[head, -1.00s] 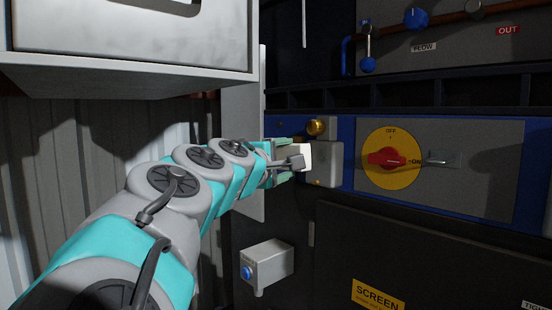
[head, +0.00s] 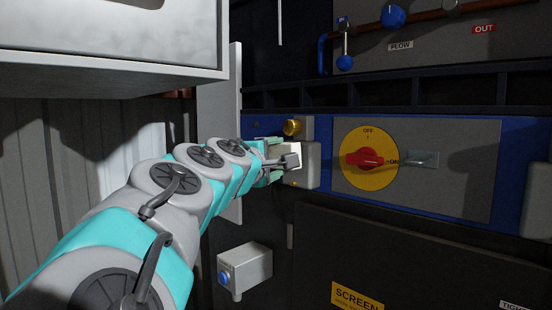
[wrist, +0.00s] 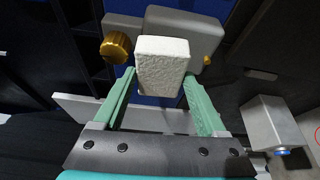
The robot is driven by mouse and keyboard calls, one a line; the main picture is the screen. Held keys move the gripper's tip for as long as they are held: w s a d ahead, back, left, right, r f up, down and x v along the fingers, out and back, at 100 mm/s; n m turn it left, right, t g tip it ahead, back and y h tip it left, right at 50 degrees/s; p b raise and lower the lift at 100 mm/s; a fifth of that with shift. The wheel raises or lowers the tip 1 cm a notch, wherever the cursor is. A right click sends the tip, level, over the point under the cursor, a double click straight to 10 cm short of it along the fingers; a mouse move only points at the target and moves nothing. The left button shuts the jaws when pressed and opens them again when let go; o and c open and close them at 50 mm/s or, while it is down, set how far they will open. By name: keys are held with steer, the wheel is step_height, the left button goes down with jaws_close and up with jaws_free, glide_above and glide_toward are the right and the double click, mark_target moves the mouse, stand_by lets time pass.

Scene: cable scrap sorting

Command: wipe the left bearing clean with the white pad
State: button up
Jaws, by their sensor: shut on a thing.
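The left bearing (head: 312,165) is a grey block with a brass cap (head: 292,127) on top, at the left end of the blue beam. In the wrist view the bearing (wrist: 176,15) is behind the pad, with the brass cap (wrist: 116,46) to the left. My gripper (head: 280,154) is shut on the white pad (wrist: 162,66), gripping its sides between the green fingers. In the head view the pad (head: 291,147) overlaps the bearing's left part. I cannot tell whether they touch. The pad hides part of the bearing, and no dirt can be made out.
A red switch on a yellow disc (head: 368,159) is right of the bearing, with a metal latch (head: 420,160) beside it. A grey box with a blue button (head: 244,268) juts out below. A white cabinet (head: 110,85) hangs over my arm. Another grey block (head: 537,190) is at the right edge.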

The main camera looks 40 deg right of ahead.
steer(key=shift+w+d+p, duration=0.1)
steer(key=shift+d+p, duration=0.3)
steer(key=shift+d, duration=0.55)
stand_by(0.4)
steer(key=shift+s+a+r+p, duration=0.15)
steer(key=shift+s+p, duration=0.35)
steer(key=shift+s, duration=1.35)
steer(key=shift+s+a+r, duration=0.1)
steer(key=shift+s, duration=0.15)
steer(key=shift+c, duration=1.2)
steer(key=shift+s+a+r, duration=0.15)
steer(key=shift+a, duration=0.05)
steer(key=w, duration=0.4)
steer(key=shift+w+d+f, duration=0.1)
steer(key=shift+w+f, duration=0.05)
steer(key=shift+f, duration=0.25)
